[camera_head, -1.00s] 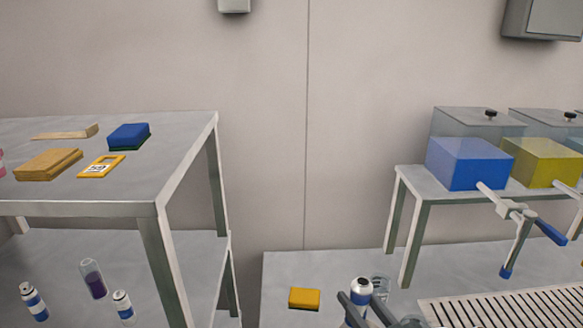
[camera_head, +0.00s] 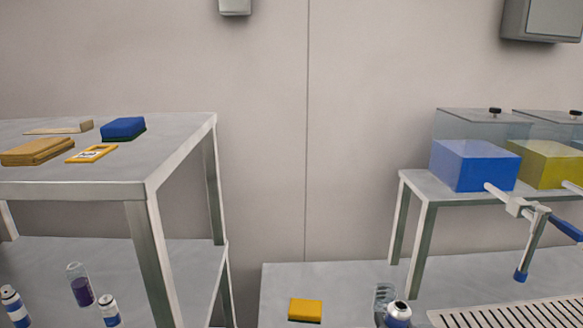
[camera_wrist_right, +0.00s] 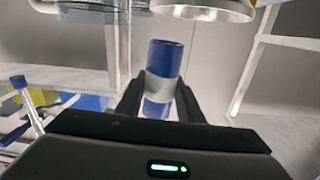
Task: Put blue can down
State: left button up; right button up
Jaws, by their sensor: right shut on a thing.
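The blue can (camera_head: 398,317), with a white and silver top, shows at the bottom edge of the head view, and its lower part is cut off. In the right wrist view the blue can (camera_wrist_right: 165,60) has a pale band around its middle and stands between two dark fingers. My right gripper (camera_wrist_right: 158,92) is shut on it. The fingers do not show clearly in the head view. I cannot tell whether the can's base touches anything. My left gripper is not in view.
A clear glass (camera_head: 382,297) stands close beside the can. A yellow block (camera_head: 305,309) lies to the left on the bench (camera_head: 345,275), and a slotted drain (camera_head: 505,316) is at right. The left shelf holds two more cans (camera_head: 14,306) (camera_head: 109,310) and a purple-filled vial (camera_head: 80,288).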

jog(key=s+f, duration=0.3)
jog(key=s, duration=0.6)
jog(key=shift+s+f, duration=0.3)
jog(key=shift+w+a, duration=0.1)
jog(key=shift+a, duration=0.1)
dwell(0.7)
jog(key=w+a+r+n+g+y, duration=0.2)
jog(key=w+a+n+g+y, duration=0.2)
jog(key=a+y, duration=0.4)
jog(key=w+a+r+n+g+y, duration=0.2)
jog(key=w+a+n+g+y, duration=0.3)
jog(key=a+n+y, duration=0.2)
jog(key=shift+a+n+g+y, duration=0.4)
jog(key=shift+a+n, duration=0.4)
jog(key=shift+a, duration=0.6)
jog(key=shift+r, duration=0.1)
